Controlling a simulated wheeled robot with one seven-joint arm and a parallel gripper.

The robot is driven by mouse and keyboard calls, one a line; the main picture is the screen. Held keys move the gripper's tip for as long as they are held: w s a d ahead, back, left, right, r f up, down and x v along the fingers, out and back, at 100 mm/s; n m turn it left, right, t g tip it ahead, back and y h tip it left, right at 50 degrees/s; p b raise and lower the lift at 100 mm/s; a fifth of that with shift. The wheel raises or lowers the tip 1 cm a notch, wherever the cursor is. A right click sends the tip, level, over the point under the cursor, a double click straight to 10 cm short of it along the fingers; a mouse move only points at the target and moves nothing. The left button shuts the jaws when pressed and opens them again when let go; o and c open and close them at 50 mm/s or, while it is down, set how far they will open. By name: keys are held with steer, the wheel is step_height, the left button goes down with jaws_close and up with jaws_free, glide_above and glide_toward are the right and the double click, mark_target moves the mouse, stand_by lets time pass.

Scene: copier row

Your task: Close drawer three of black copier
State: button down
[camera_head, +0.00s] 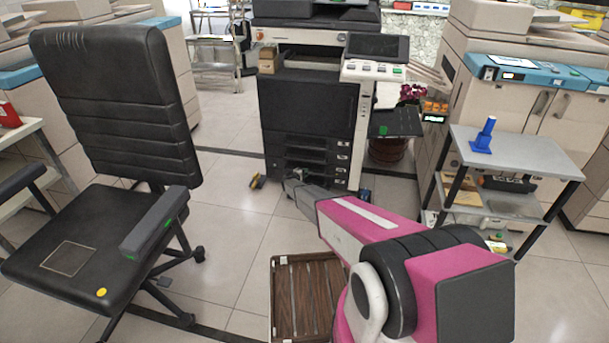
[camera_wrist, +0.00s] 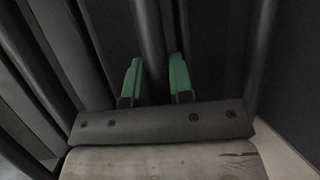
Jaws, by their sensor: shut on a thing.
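The black copier (camera_head: 305,107) stands at the back centre in the head view. Its dark drawers (camera_head: 318,143) are stacked in its lower front, with small white labels at their right side. My gripper (camera_head: 293,177) is low at the left of the drawer fronts; the arm hides part of the lowest ones. In the wrist view my green-tipped gripper (camera_wrist: 154,82) is shut on a dark bar (camera_wrist: 149,35), which looks like a drawer handle. I cannot tell which drawer it belongs to, or how far drawer three stands out.
A black office chair (camera_head: 112,110) fills the left. A brown slatted crate (camera_head: 283,262) lies on the floor in front. A grey side table (camera_head: 515,150) with a blue object (camera_head: 484,137) stands at the right. Floor between chair and crate is clear.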

steer(key=c, duration=1)
jaws_free()
steer(key=v, duration=1)
steer(key=shift+s+a, duration=0.3)
